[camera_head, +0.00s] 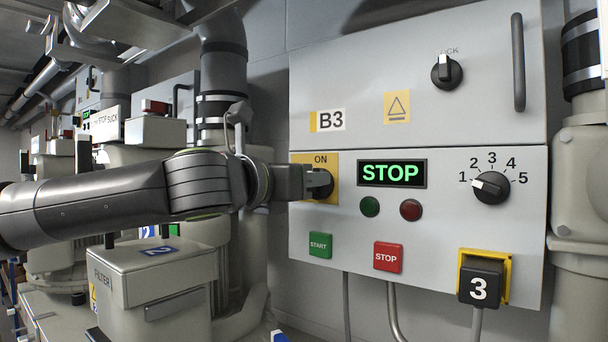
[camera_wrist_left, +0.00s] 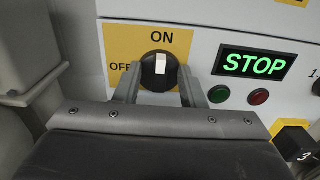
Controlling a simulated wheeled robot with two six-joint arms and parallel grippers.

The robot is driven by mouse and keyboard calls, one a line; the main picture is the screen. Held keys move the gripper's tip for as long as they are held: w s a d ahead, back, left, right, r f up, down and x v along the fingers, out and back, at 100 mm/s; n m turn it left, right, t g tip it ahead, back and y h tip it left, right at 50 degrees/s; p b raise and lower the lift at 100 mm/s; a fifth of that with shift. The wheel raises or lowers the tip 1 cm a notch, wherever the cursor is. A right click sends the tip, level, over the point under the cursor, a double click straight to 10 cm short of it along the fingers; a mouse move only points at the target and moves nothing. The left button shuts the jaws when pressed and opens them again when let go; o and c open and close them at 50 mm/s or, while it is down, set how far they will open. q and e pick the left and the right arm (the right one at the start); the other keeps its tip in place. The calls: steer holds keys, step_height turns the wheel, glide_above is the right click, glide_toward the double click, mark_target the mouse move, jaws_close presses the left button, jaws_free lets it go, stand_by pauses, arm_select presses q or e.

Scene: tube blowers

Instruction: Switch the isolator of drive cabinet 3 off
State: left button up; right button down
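Drive cabinet 3 (camera_head: 440,235) is a grey panel with a "3" plate (camera_head: 479,288) at its lower right. Its isolator is a black rotary knob (camera_head: 322,183) on a yellow plate (camera_head: 332,160), marked ON above and OFF to the left. In the left wrist view the knob (camera_wrist_left: 158,78) has its white mark pointing up to ON. My left gripper (camera_head: 308,182) is at the knob and partly covers the plate. In the left wrist view its fingers (camera_wrist_left: 160,84) stand apart, one on each side of the knob; firm contact is not visible. My right gripper is not in view.
The panel has a lit green STOP display (camera_head: 392,173), START (camera_head: 320,245) and STOP (camera_head: 388,257) buttons, two round lamps and a selector (camera_head: 490,188) set near 1. A B3 door (camera_head: 430,80) with a handle is above. A filter box (camera_head: 150,275) stands below my left arm.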

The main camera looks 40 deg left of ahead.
arm_select(q)
jaws_close()
steer(key=shift+n, duration=0.3)
steer(key=shift+a+f+n+b, duration=0.1)
steer(key=shift+a+f+n, duration=0.05)
steer(key=shift+n, duration=2.5)
steer(key=shift+a+f+n+b, duration=0.15)
steer(key=shift+a+n, duration=0.05)
steer(key=shift+n, duration=2.4)
steer(key=shift+a+f+n+b, duration=0.1)
steer(key=shift+a+f+n, duration=0.05)
steer(key=shift+n, duration=2.5)
